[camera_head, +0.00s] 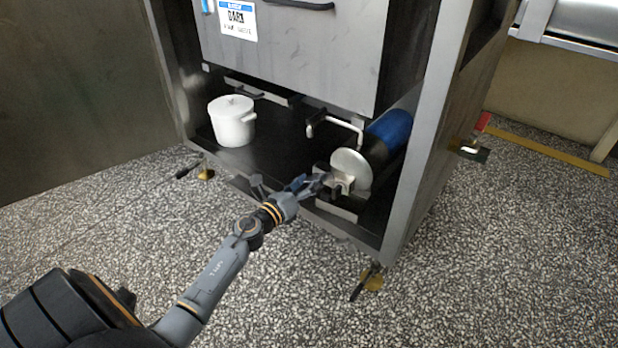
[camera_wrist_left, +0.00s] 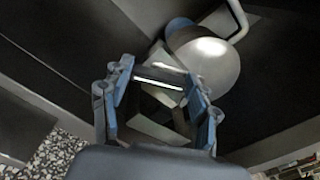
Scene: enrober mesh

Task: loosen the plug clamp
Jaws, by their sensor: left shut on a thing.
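A pale metal clamp block (camera_head: 343,183) sits in front of a round metal disc (camera_head: 352,168) on the low shelf inside the cabinet; I take it for the plug clamp. My left gripper (camera_head: 318,184) reaches in from the left and is shut on this block. In the left wrist view, the fingers of the gripper (camera_wrist_left: 160,82) stand on both sides of the block (camera_wrist_left: 159,98), with the disc (camera_wrist_left: 207,63) just beyond. The clamp's far side is hidden. My right gripper is not in view.
A blue and black cylinder (camera_head: 390,127) lies behind the disc, with a bent metal pipe (camera_head: 335,123) beside it. A white lidded pot (camera_head: 231,122) stands left on the dark shelf. A grey box (camera_head: 290,55) hangs above, and a cabinet post (camera_head: 425,130) stands close on the right.

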